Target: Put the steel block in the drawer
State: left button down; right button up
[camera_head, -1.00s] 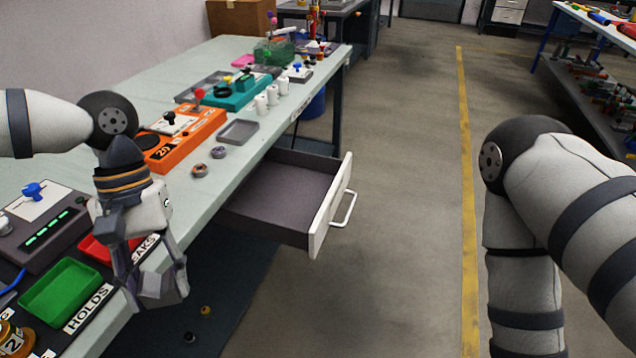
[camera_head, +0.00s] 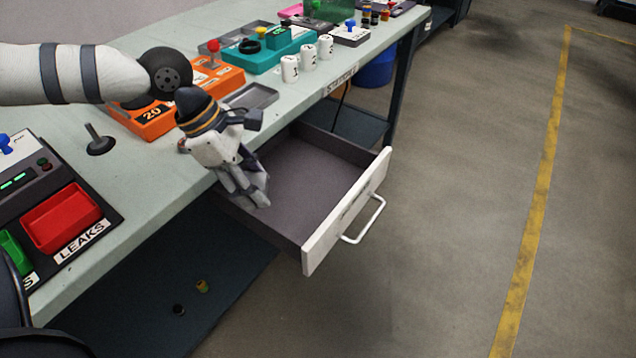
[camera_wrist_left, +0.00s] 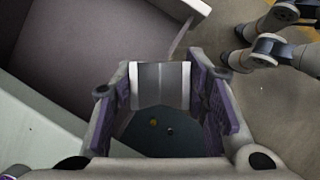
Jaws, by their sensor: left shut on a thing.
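My left gripper (camera_head: 252,194) hangs over the left part of the open drawer, by the table's front edge. It also shows in the left wrist view, where its two fingers are shut on the grey steel block (camera_wrist_left: 160,84). The block sits between the fingertips and is hard to make out in the head view. The drawer (camera_head: 318,187) is pulled out, with a dark empty-looking inside and a white front with a handle. In the wrist view, the drawer (camera_wrist_left: 95,40) lies at the upper left, beside the block in the picture. My right gripper is not seen.
The pale table (camera_head: 150,190) runs along the left. It carries a red tray (camera_head: 62,217), an orange unit (camera_head: 160,119), a grey tray (camera_head: 252,96) and white cylinders (camera_head: 308,57). Two small parts lie on the dark mat below. The floor to the right is clear.

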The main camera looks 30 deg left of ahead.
pick_arm(q)
jog(key=n, duration=0.1)
jog(key=f+n+t, duration=0.1)
jog(key=n, duration=0.1)
jog(key=w+n+y+b, duration=0.1)
jog(key=shift+d+f+n, duration=0.1)
jog(key=shift+f+n, duration=0.2)
jog(key=shift+w+d+f+n+t+y, duration=0.15)
jog(key=shift+n+t+y, duration=0.25)
jog(key=shift+n, duration=0.6)
jog(key=n+y+b, duration=0.1)
jog(key=n+y, duration=0.1)
jog(key=n, duration=0.3)
jog(key=b, duration=0.4)
send_near(311, 188)
jog(key=shift+w+f+t+b, duration=0.3)
jog(key=shift+w+f+b, duration=0.55)
jog(key=shift+f, duration=0.25)
notch_tip(311, 188, down, 3)
jog(key=shift+w+f+b, duration=0.1)
jog(key=shift+f+b, duration=0.15)
jog(key=shift+b, duration=0.3)
jog(key=shift+r, duration=0.15)
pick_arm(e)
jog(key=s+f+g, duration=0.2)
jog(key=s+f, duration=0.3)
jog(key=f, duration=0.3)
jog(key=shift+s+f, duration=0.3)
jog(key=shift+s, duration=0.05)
